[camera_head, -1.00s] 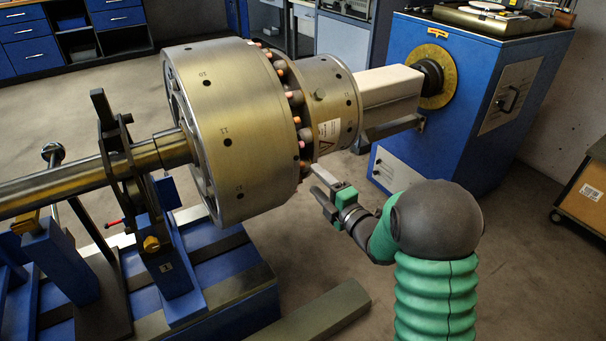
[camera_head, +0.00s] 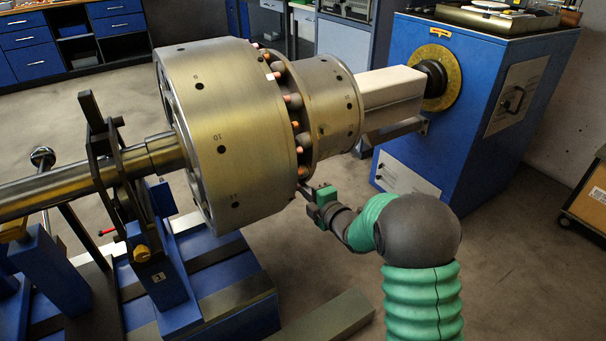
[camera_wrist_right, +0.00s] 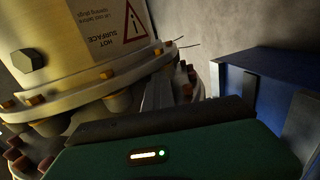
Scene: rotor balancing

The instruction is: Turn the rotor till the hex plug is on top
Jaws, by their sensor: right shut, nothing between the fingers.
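The rotor's big brass drum (camera_head: 235,125) lies on its side on a steel shaft (camera_head: 70,185). Stamped numbers and dark holes show on its near face. A narrower brass drum (camera_head: 333,105) adjoins it on the right. In the right wrist view the hex plug (camera_wrist_right: 29,60) projects from the narrower drum, left of a hot-surface label (camera_wrist_right: 118,25). The plug is not on top; I cannot make it out clearly in the head view. My right gripper (camera_head: 304,189) is shut and empty, low at the near side between the drums. I cannot tell if it touches.
Copper-tipped bolts (camera_head: 296,125) ring the joint between the drums. A blue drive cabinet (camera_head: 455,110) stands at the right, and a blue stand (camera_head: 155,270) carries the shaft at the left. A grey beam lies on the floor below my arm.

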